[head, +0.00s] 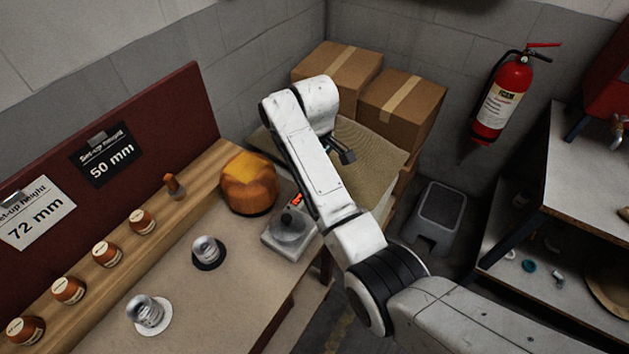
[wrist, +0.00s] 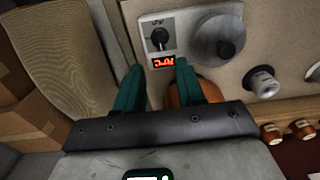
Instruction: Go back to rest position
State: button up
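My gripper (wrist: 158,72) shows in the wrist view as two dark green fingers standing apart with nothing held between them. Past the fingertips lie the bench top and a small grey device with a black knob and a lit red display (wrist: 163,62). In the head view my white arm is folded above the right end of the bench, and its links hide most of the gripper. The device (head: 290,232) sits just left of the arm there. An orange-brown rounded block (head: 249,183) stands behind it; in the wrist view it is partly hidden by the right finger.
The wooden bench (head: 215,290) holds two metal cylinders on discs (head: 208,250) (head: 148,312). Several small labelled orange pots (head: 142,221) line the back ledge. Cardboard boxes (head: 400,105) stand behind my arm. A fire extinguisher (head: 502,97), a grey step stool (head: 440,213) and shelving (head: 590,170) are to the right.

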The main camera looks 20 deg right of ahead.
jog(key=shift+r, duration=0.1)
dwell(0.5)
jog(key=s+d+f+m+b, duration=0.1)
jog(key=s+d+f+m, duration=0.15)
jog(key=s+f, duration=0.55)
jog(key=s+d+f+m+b, duration=0.1)
jog(key=s+d+f+m, duration=0.3)
jog(key=s, duration=0.7)
jog(key=s+d+m+t, duration=0.1)
jog(key=s, duration=1.9)
jog(key=shift+d+r+m+b, duration=0.15)
jog(key=shift+d+m+b, duration=0.2)
jog(key=shift+d, duration=0.05)
